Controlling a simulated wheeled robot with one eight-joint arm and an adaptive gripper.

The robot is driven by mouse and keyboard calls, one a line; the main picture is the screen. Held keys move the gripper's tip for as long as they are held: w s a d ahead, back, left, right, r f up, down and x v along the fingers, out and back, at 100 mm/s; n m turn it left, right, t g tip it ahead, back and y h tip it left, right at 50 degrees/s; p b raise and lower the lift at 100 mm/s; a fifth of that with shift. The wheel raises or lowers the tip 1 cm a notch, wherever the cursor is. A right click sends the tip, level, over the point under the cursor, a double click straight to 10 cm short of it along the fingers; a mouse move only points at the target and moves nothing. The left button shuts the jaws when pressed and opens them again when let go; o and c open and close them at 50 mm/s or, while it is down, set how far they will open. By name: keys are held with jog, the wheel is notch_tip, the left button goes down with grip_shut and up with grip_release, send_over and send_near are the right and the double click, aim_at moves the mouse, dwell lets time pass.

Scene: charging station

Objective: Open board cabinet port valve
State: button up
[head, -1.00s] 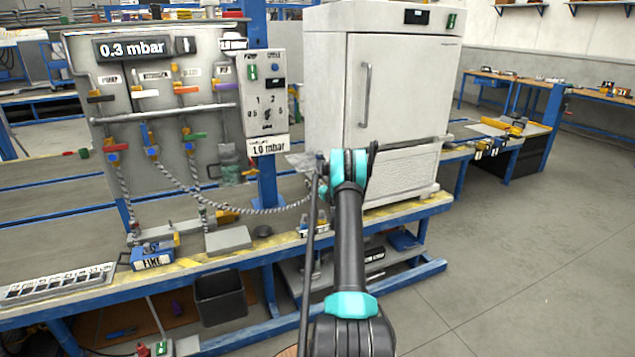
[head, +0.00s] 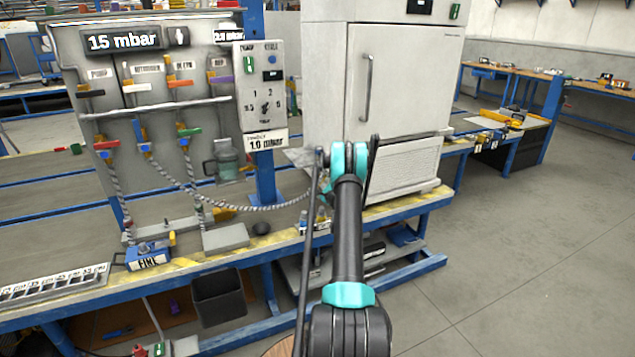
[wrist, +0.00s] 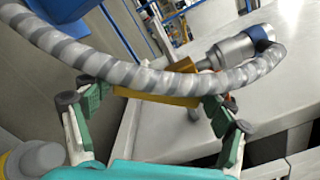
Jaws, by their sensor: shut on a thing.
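In the wrist view my gripper (wrist: 155,103) has its green-padded fingers at either end of a yellow valve handle (wrist: 183,72) and is shut on it. A grey ribbed hose (wrist: 150,80) crosses in front of the handle and hides part of it. A silver fitting (wrist: 232,50) with a blue end sits behind. In the head view my arm hides the gripper and this handle. The grey valve board (head: 70,130) stands at left with several coloured valve levers, and its display (head: 122,41) reads 15 mbar. The white cabinet (head: 410,95) stands right of it, door closed.
A ribbed hose (head: 265,207) runs from the board toward my arm. A blue-framed bench (head: 420,207) carries the board and cabinet. A black bin (head: 218,297) stands beneath. The floor at right (head: 530,270) is clear.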

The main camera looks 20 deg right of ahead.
jog(key=n, duration=0.2)
jog(key=d+f+n, duration=0.1)
jog(key=n, duration=0.1)
jog(key=shift+n, duration=0.3)
jog(key=shift+d+f+n, duration=0.15)
jog(key=shift+d+n, duration=0.1)
jog(key=shift+n, duration=0.65)
jog(key=shift+d+f+n, duration=0.15)
jog(key=shift+d+n, duration=0.1)
jog(key=shift+n, duration=0.65)
jog(key=o, duration=1.6)
jog(key=shift+s+d, duration=0.1)
jog(key=s, duration=1.1)
jog(key=shift+s+d, duration=0.15)
jog(key=shift+s, duration=0.2)
